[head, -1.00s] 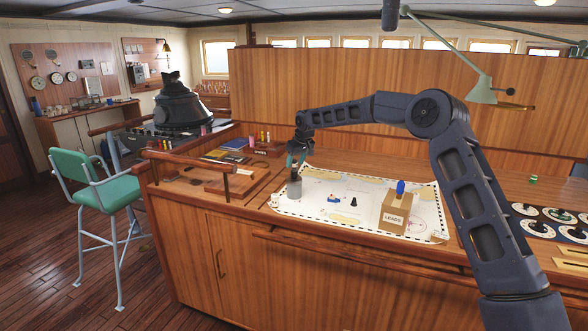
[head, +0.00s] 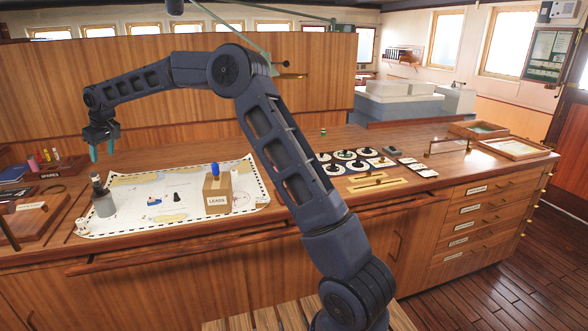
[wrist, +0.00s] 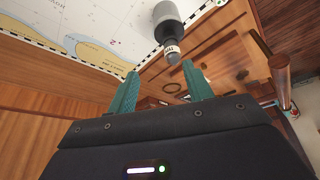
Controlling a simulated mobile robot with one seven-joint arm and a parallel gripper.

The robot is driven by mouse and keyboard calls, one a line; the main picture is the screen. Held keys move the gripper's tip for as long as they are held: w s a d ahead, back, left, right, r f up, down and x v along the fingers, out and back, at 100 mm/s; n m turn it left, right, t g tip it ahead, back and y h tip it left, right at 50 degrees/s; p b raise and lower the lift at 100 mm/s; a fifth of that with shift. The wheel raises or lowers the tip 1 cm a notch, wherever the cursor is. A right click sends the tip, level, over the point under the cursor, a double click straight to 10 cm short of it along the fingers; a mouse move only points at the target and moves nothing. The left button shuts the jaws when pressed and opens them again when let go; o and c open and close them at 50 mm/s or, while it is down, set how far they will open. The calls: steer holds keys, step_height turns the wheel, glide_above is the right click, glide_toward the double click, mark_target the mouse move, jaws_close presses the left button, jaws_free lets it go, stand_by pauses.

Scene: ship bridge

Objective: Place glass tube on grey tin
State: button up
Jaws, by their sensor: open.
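The grey tin (head: 104,206) stands upright on the left end of the chart in the head view. It also shows at the top of the wrist view (wrist: 167,12). A slim dark piece with a pale label band, seemingly the glass tube (head: 97,184), stands on top of the tin; its dark end and label point toward me in the wrist view (wrist: 171,50). My gripper (head: 106,153) is open and empty, above the tin and apart from it. In the wrist view its teal fingers (wrist: 159,72) are spread below the tube's end.
A LEADS box (head: 217,195) with a blue item on top stands on the chart (head: 165,215). Small dark and blue pieces lie between it and the tin. Colored tubes in a SPARES rack (head: 48,165) stand at the left. The wooden counter behind the chart is clear.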

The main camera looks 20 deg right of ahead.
steer(key=s+d+r+m+t+h, duration=0.15)
steer(key=s+d+r, duration=0.25)
steer(key=d, duration=0.9)
steer(key=s+d+r+m+h, duration=0.15)
steer(key=s+d+r, duration=0.3)
steer(key=d, duration=0.95)
steer(key=s+d+r+m, duration=0.25)
steer(key=s+d, duration=0.25)
steer(key=d, duration=0.8)
steer(key=s+d+f+m, duration=0.2)
steer(key=s+d+m, duration=0.1)
steer(key=s+d, duration=1.15)
steer(key=s+d+f+m, duration=0.1)
steer(key=s+d+f, duration=0.2)
steer(key=s, duration=0.3)
steer(key=s+d+f+m, duration=0.1)
steer(key=s+d+f, duration=0.3)
steer(key=s+d, duration=0.2)
steer(key=shift+s, duration=0.15)
